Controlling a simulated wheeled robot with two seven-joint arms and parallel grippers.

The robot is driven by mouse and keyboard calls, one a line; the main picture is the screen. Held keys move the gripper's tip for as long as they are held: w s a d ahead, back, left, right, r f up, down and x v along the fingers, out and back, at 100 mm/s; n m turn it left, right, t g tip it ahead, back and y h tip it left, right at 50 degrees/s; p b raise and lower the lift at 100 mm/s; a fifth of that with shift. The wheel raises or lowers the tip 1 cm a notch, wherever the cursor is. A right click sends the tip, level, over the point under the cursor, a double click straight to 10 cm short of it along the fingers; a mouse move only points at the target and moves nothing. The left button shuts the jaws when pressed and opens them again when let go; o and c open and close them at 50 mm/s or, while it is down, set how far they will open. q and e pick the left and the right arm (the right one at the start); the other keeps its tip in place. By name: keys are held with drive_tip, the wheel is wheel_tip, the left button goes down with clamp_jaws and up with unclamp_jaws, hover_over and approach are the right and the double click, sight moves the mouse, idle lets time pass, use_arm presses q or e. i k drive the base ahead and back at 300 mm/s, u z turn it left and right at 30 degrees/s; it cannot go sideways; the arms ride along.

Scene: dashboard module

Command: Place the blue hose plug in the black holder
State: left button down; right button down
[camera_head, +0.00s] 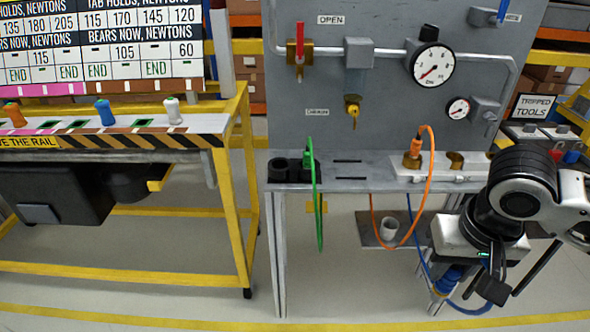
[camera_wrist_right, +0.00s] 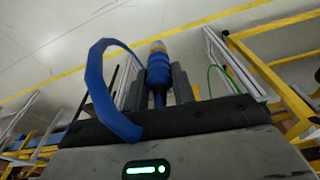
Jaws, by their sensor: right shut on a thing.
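The blue hose plug (camera_head: 455,274) is held low in front of the bench, below and right of the bench top; it also shows in the right wrist view (camera_wrist_right: 158,68) with a metal tip. My right gripper (camera_wrist_right: 158,88) is shut on it, one dark finger on each side. In the head view the right gripper (camera_head: 468,280) partly covers the plug. Its blue hose (camera_wrist_right: 98,85) loops beside the hand. The black holder (camera_head: 283,170) sits at the bench's left end; its left cup looks empty, and a green plug (camera_head: 309,158) stands in the right one. My left gripper is out of view.
An orange plug (camera_head: 415,147) with an orange hose stands in a brass fitting on the white block (camera_head: 440,174). The green hose (camera_head: 319,215) hangs off the front edge. A grey panel with gauges rises behind. A yellow table (camera_head: 232,115) stands left.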

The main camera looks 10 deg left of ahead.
sight(280, 175)
drive_tip(key=u, duration=0.5)
drive_tip(key=i, duration=1.2)
drive_tip(key=u, duration=0.25)
